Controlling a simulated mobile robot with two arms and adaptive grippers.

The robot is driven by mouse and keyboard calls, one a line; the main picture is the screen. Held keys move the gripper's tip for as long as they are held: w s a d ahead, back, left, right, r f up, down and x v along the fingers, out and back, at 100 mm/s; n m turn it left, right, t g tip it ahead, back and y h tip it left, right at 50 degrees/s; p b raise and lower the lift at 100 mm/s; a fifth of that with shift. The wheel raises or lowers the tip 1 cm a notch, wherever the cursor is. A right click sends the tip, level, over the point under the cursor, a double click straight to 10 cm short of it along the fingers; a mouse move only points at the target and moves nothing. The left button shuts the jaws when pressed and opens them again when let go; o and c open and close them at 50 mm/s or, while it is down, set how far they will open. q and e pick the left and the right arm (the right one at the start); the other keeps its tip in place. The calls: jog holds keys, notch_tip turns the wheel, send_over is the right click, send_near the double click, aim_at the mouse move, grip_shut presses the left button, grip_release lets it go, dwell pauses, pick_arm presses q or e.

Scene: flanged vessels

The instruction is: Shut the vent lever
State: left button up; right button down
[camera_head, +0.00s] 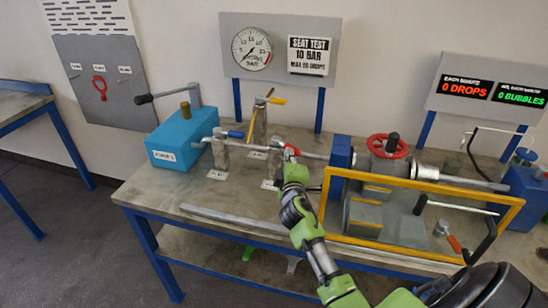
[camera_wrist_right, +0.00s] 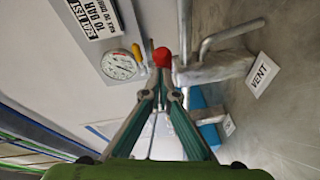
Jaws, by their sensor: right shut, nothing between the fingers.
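The vent lever's red end (camera_head: 291,150) shows on the bench, just beyond my right gripper (camera_head: 293,168). The same red end (camera_wrist_right: 162,57) shows in the right wrist view, beside a metal valve body (camera_wrist_right: 215,68) with a "VENT" label (camera_wrist_right: 263,75). My right gripper (camera_wrist_right: 161,82) is shut and empty, with its fingertips close below the red end. I cannot tell whether they touch it. In the head view the gripper and arm hide part of the vent valve. My left gripper is not in view.
A blue-handled lever (camera_head: 236,134) and a yellow-handled lever (camera_head: 276,101) stand close by on the same pipework. A blue pump box (camera_head: 180,145) is to the left. A yellow frame (camera_head: 410,186) surrounds the vessel on the right. A loose bar (camera_head: 235,219) lies along the front.

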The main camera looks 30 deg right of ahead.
aim_at(299, 152)
jog(key=shift+s+d, duration=0.1)
jog(key=shift+d, duration=1.7)
